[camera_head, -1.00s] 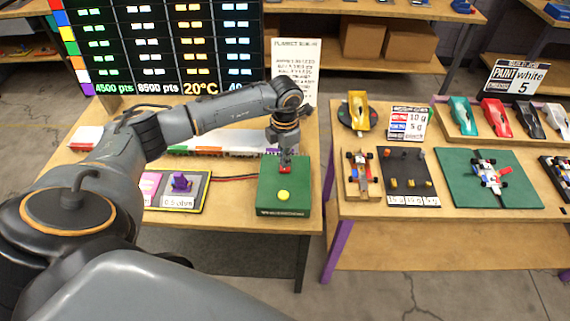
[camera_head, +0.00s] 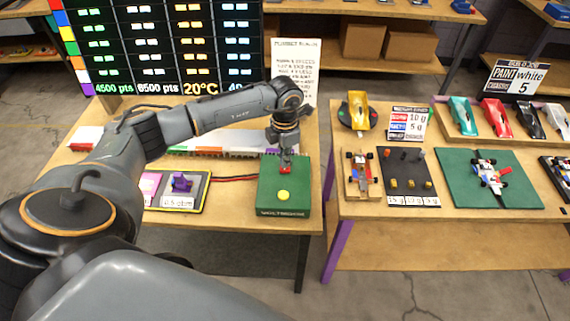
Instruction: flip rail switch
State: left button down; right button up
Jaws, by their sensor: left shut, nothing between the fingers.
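A green box (camera_head: 268,200) stands at the right end of the left table. It has a yellow round button (camera_head: 284,195) on top and a small red piece (camera_head: 286,170) behind the button, probably the switch. My left gripper (camera_head: 285,160) points down right at the red piece, with its fingers shut and nothing between them. The fingertips partly hide the red piece, and I cannot tell whether they touch it. My right gripper is not in view.
A purple-knobbed panel (camera_head: 182,184) lies left of the green box, joined by red and black wires. A white sign (camera_head: 296,66) stands behind. The right table (camera_head: 400,208) holds model cars and weights, across a narrow gap.

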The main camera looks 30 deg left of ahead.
aim_at(285, 169)
pick_arm(q)
jog(key=shift+f+b, duration=0.85)
jog(key=shift+f, duration=0.2)
jog(key=shift+r, duration=0.1)
jog(key=shift+r+p, duration=2.15)
jog(key=shift+r, duration=1.35)
